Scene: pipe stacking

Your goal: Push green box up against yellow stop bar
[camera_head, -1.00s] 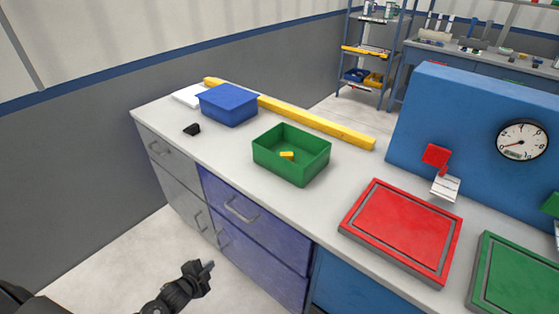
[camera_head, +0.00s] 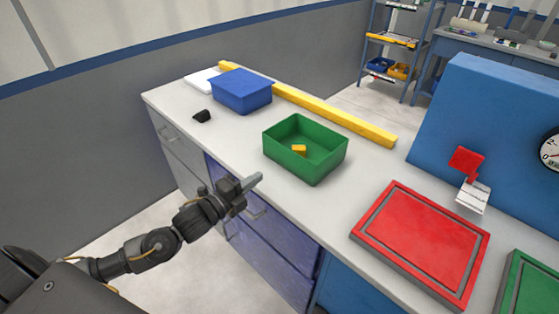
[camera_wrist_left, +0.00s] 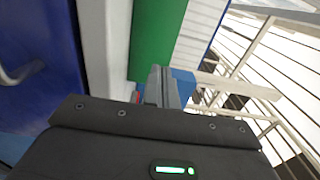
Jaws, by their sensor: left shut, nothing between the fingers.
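The green box (camera_head: 288,158) is an open-topped bin on the white worktop, with a small yellow piece (camera_head: 299,151) inside. The yellow stop bar (camera_head: 335,116) lies along the worktop's far edge, with a strip of bare worktop between it and the box. My left gripper (camera_head: 256,180) is shut and empty, in front of the box near the worktop's front edge, apart from the box in the head view. In the left wrist view the shut fingers (camera_wrist_left: 162,86) point toward the green box's wall (camera_wrist_left: 158,35). My right gripper is not in view.
A small black object (camera_head: 202,116) lies near the front left edge. A red tray (camera_head: 424,240) lies to the right, before a blue panel (camera_head: 490,135). Drawer handles protrude below.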

